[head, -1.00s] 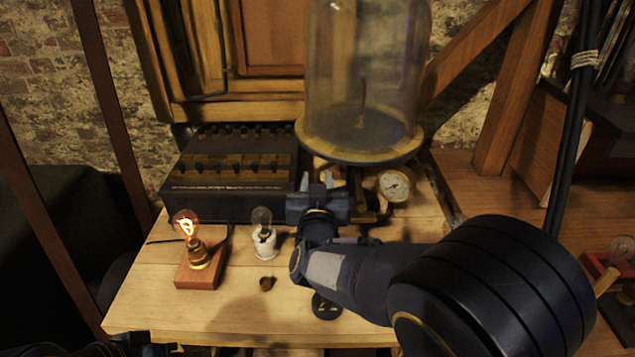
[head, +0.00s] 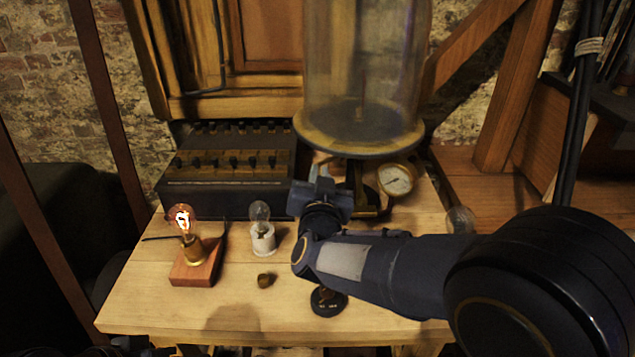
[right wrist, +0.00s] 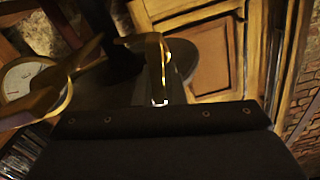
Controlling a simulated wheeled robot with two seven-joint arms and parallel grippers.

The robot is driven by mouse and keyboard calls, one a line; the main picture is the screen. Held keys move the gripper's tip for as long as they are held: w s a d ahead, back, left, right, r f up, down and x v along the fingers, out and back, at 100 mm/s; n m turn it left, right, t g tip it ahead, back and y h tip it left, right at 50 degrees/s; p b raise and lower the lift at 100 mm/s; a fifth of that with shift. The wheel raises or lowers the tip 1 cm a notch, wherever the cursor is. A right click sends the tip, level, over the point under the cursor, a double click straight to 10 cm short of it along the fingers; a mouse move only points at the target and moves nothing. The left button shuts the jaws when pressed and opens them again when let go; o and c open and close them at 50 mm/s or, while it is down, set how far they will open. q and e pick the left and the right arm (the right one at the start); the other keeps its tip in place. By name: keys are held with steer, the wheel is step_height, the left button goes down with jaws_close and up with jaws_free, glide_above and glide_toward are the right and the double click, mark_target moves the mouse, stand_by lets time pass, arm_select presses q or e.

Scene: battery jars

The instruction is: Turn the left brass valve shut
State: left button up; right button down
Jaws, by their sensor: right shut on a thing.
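The glass bell jar (head: 365,70) stands on a round brass-rimmed plate (head: 345,150) above the bench. My right gripper (head: 322,172) is under the left side of this plate, shut on a brass part that I take to be the left brass valve. In the head view the gripper hides most of the valve. In the right wrist view a brass handle (right wrist: 155,62) stands upright just beyond the gripper's dark body. The fingertips are mostly hidden there. My left gripper cannot be made out.
A round gauge (head: 396,180) sits close to the right of the gripper; it also shows in the right wrist view (right wrist: 28,82). A dark switch box (head: 225,190), a lit bulb on a wooden base (head: 195,268) and an unlit bulb (head: 262,235) stand to the left.

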steer(key=shift+d+f+m+b, duration=0.15)
steer(key=shift+d+m+b, duration=0.05)
steer(key=shift+m+b, duration=0.75)
steer(key=shift+d+f+m+b, duration=0.1)
steer(key=shift+d+m+b, duration=0.1)
steer(key=shift+m+b, duration=0.75)
steer(key=c, duration=1.5)
jaws_free()
steer(key=shift+m, duration=0.3)
steer(key=s, duration=0.8)
steer(key=shift+p, duration=0.45)
steer(key=shift+c, duration=0.4)
